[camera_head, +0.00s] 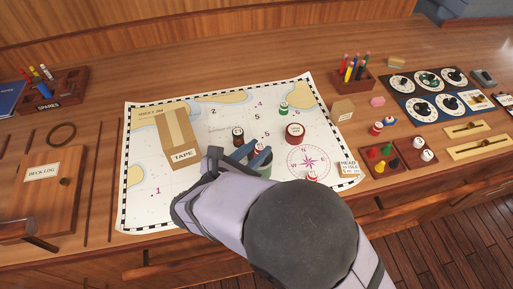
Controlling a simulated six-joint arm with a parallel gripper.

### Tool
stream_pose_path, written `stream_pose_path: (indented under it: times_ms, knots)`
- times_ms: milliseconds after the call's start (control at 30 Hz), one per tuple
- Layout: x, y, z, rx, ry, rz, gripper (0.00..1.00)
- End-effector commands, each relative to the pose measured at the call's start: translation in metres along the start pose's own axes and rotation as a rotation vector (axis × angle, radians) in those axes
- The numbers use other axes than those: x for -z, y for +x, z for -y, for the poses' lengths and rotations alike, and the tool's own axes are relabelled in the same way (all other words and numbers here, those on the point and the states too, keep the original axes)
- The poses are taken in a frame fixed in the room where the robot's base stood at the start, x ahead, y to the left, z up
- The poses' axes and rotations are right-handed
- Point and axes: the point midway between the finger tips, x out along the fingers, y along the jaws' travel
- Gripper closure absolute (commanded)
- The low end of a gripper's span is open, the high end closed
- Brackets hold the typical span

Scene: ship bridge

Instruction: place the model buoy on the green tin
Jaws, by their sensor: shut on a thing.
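My gripper (252,154) is over the middle of the chart, its two blue fingers close together. It is shut on a small red-and-white piece (259,147), which looks like the model buoy and is largely hidden by the fingers. A greenish round tin (266,171) shows just below and right of the fingers, partly covered by my arm. I cannot tell whether the held piece touches the tin. A green-and-white piece (283,108) stands farther back on the chart, and another red-and-white piece (312,176) stands near the compass rose.
A dark tin (238,135) and a red round tin (295,133) stand near my gripper. A cardboard tape box (178,138) lies to the left on the chart (145,205). A pencil holder (352,80) and dial panels (430,90) are at right. The chart's lower left is clear.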

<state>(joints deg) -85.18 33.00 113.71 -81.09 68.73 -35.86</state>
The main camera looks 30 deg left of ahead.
Motion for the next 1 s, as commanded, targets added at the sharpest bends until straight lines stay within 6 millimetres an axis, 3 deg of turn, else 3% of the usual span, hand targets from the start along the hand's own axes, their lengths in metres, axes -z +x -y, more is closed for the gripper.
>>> stream_pose_path:
  times_ms: [267, 300, 367, 400, 800, 1000]
  knots:
    - [0.004, 0.001, 0.0, 0.0, -0.001, 0.0, 0.98]
    - [0.004, 0.002, 0.0, 0.0, 0.0, 0.0, 0.75]
    - [0.003, 0.001, 0.0, 0.0, 0.0, 0.0, 0.6]
    - [0.003, 0.001, 0.0, 0.0, 0.0, 0.0, 0.58]
    - [-0.002, -0.001, 0.0, 0.0, 0.0, 0.0, 0.58]
    - [0.001, -0.024, -0.001, -0.003, 0.002, 0.0, 0.58]
